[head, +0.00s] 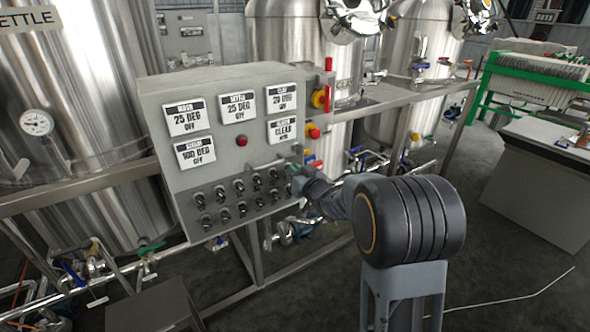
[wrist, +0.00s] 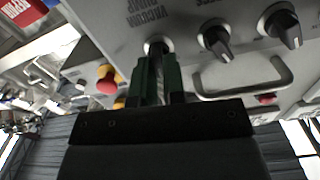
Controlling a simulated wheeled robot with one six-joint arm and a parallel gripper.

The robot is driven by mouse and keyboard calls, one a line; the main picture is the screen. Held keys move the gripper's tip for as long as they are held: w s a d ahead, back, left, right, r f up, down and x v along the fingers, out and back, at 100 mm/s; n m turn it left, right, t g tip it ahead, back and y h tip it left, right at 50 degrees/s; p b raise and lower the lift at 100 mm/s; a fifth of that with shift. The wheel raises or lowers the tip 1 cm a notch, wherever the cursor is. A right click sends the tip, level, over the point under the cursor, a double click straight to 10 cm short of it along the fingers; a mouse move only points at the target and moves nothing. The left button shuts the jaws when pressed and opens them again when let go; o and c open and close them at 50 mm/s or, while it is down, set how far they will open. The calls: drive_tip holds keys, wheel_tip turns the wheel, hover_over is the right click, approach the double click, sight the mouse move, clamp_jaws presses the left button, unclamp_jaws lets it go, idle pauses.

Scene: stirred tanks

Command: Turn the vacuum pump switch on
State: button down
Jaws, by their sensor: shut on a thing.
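The vacuum pump switch (wrist: 156,43) is a rotary knob on the grey control panel (head: 183,92). In the wrist view an upside-down label by it seems to read vacuum pump. My gripper (wrist: 159,66) has green fingers and is shut on this switch, one finger on either side. The fingers cover most of the knob, so its setting cannot be told. In the head view my gripper (head: 292,171) reaches the lower right edge of the panel, and the switch is hidden behind it.
Several black knobs (head: 239,190) sit in two rows left of my gripper. In the wrist view two more knobs (wrist: 215,37) and a metal handle (wrist: 245,88) are close to it. Red emergency buttons (head: 314,132) lie nearby. Steel tanks (head: 300,45) stand behind.

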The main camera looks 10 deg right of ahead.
drive_tip(key=shift+d+m+p, duration=0.1)
drive_tip(key=shift+m+p, duration=0.6)
drive_tip(key=shift+m, duration=1.4)
drive_tip(key=c, duration=1.2)
unclamp_jaws()
drive_tip(key=v, duration=1.3)
drive_tip(key=shift+s, duration=0.35)
drive_tip(key=shift+d, duration=0.15)
